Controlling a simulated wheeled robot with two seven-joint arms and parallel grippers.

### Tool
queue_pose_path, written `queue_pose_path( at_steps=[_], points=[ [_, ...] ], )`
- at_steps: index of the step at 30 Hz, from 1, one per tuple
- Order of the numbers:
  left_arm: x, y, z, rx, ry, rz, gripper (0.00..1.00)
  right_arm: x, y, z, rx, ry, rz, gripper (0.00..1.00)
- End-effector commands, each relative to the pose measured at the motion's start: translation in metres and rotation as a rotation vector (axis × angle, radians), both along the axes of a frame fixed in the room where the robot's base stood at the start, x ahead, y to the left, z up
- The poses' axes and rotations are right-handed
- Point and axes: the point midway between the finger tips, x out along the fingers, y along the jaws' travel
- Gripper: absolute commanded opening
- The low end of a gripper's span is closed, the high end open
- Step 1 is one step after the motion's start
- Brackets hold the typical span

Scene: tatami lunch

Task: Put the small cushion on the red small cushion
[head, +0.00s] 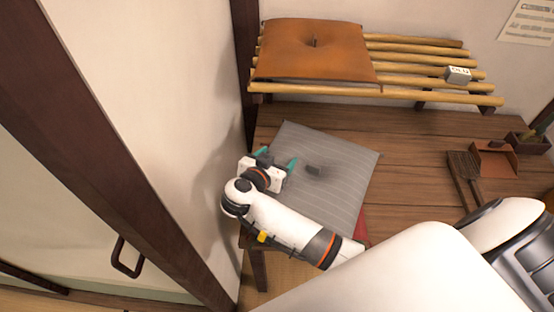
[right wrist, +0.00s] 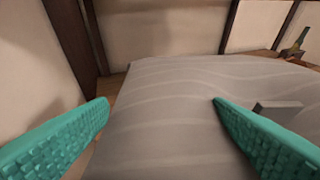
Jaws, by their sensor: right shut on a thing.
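The small cushion (head: 340,160) is grey with pale stripes and a dark tab in its middle. It lies flat-looking over the left part of the wooden table in the head view and fills the middle of the right wrist view (right wrist: 170,110). The red small cushion (head: 361,225) shows only as a strip at the grey cushion's lower right edge; the rest is hidden beneath it. My right gripper (head: 278,157) is at the grey cushion's left edge, its teal fingers shut on that cushion. I cannot tell whether the grey cushion rests fully on the red one. My left gripper is not in view.
A bamboo rack (head: 430,92) with an orange-brown cushion (head: 310,50) and a small white tag block (head: 458,75) stands behind. A dustpan (head: 495,160) and brush (head: 464,166) lie at the right. The wall is close on the left. The table's middle is clear.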

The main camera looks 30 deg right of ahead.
Motion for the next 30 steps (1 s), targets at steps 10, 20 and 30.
queue_pose_path(
  at_steps=[10,20,30],
  points=[
    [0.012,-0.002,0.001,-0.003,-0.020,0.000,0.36,0.000,-0.001,-0.009,-0.001,-0.002,0.000,0.40],
    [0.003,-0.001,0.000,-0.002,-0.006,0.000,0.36,0.000,-0.001,-0.011,0.000,0.000,-0.001,0.95],
    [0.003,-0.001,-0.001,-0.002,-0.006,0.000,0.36,-0.008,0.012,-0.005,0.004,0.000,0.001,0.95]
  ],
)
